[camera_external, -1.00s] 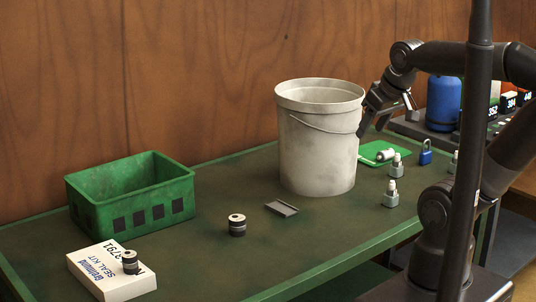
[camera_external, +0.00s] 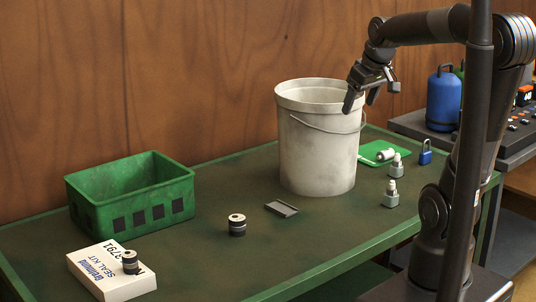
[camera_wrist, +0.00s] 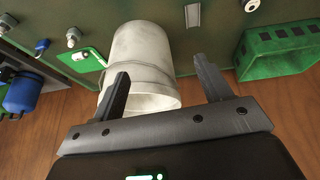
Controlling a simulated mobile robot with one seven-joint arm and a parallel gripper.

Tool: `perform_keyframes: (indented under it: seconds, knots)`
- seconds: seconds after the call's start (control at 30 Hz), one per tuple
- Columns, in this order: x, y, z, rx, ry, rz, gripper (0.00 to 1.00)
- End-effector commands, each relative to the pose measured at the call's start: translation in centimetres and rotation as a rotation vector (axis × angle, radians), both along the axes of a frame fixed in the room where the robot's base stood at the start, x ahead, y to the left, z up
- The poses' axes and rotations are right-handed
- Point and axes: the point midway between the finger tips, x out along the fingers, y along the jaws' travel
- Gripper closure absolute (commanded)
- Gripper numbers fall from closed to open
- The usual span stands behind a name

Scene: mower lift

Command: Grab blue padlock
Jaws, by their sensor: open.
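The blue padlock (camera_external: 426,156) stands on the green table near its right end, right of the green tray. In the wrist view the padlock (camera_wrist: 42,45) shows small at the upper left, well away from the fingers. My gripper (camera_external: 358,101) is open and empty, pointing down beside the upper right rim of the white bucket (camera_external: 315,150). In the wrist view my gripper (camera_wrist: 165,85) has its two fingers spread wide, with the bucket (camera_wrist: 140,60) beyond and between them.
Near the padlock are a small green tray (camera_external: 370,158) with a white cylinder and grey-white fittings (camera_external: 391,194). A green crate (camera_external: 100,215), a white seal kit box (camera_external: 95,275) and a flat grey piece (camera_external: 282,208) are left. A blue gas bottle (camera_external: 442,100) stands on the right-hand bench.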

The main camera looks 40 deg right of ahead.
Motion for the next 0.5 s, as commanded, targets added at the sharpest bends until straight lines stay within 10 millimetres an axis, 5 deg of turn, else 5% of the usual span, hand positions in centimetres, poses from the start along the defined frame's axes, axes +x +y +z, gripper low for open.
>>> perform_keyframes:
  seconds: [0.2,0.5]
  knots:
    - [5.7,-7.0,-1.0,-0.006,0.042,-0.009,0.29]
    - [10.8,-18.4,-4.5,0.005,0.068,-0.009,0.29]
